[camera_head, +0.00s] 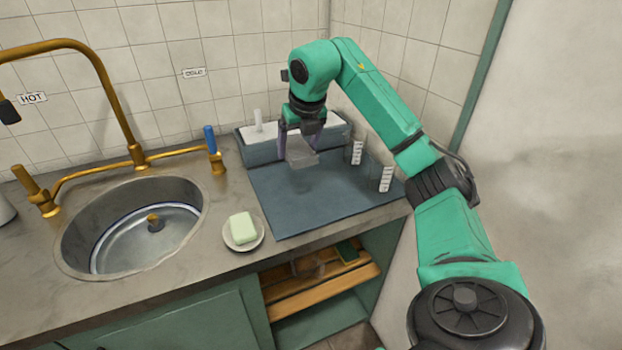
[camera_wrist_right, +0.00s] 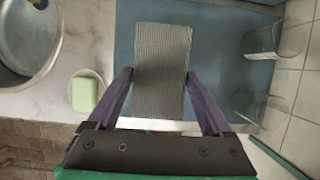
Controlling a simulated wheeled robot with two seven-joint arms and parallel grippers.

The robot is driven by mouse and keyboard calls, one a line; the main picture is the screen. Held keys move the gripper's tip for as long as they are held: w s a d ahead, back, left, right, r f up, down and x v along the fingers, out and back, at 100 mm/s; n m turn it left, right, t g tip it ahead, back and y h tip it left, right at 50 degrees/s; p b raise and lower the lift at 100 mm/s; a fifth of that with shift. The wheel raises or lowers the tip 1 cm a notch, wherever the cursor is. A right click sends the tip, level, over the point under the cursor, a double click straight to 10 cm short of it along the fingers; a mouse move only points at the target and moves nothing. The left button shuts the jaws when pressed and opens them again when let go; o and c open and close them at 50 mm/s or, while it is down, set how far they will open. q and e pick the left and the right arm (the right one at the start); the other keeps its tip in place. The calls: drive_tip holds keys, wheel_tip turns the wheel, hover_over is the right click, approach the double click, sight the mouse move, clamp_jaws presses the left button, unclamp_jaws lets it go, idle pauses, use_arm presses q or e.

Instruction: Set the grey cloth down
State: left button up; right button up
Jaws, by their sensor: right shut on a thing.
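The grey cloth (camera_head: 301,155) hangs between the fingers of my right gripper (camera_head: 302,130), above the blue-grey mat (camera_head: 330,205). In the right wrist view the ribbed grey cloth (camera_wrist_right: 160,70) lies between the purple fingertips (camera_wrist_right: 158,74) of my right gripper, over the mat (camera_wrist_right: 222,20). The gripper is shut on it. A faint shadow shows on the mat below, so the cloth looks held off the mat. My left gripper is not in view.
A blue-grey trough (camera_head: 262,149) stands behind the mat. Clear glasses (camera_head: 385,180) stand at its right side. A soap dish (camera_head: 245,246) with pale green soap (camera_head: 242,227) lies left of the mat. The sink (camera_head: 133,225) is farther left. The front of the mat is clear.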

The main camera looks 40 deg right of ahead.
sight(308, 161)
drive_tip(key=f, duration=0.6)
drive_tip(key=f+b, duration=0.1)
drive_tip(key=f, duration=0.5)
drive_tip(key=shift+s+d, duration=0.15)
drive_tip(key=shift+d, duration=0.05)
drive_tip(key=shift+d+f, duration=0.1)
drive_tip(key=shift+f, duration=0.2)
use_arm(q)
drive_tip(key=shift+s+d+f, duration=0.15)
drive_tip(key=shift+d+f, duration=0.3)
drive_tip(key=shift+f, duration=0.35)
use_arm(e)
drive_tip(key=o, duration=1)
drive_tip(key=shift+r, duration=0.35)
drive_tip(key=v, duration=1.1)
drive_tip(key=shift+s+r, duration=0.2)
drive_tip(key=shift+r, duration=0.1)
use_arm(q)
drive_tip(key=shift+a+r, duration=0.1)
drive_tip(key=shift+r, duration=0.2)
use_arm(e)
drive_tip(key=shift+f, duration=0.1)
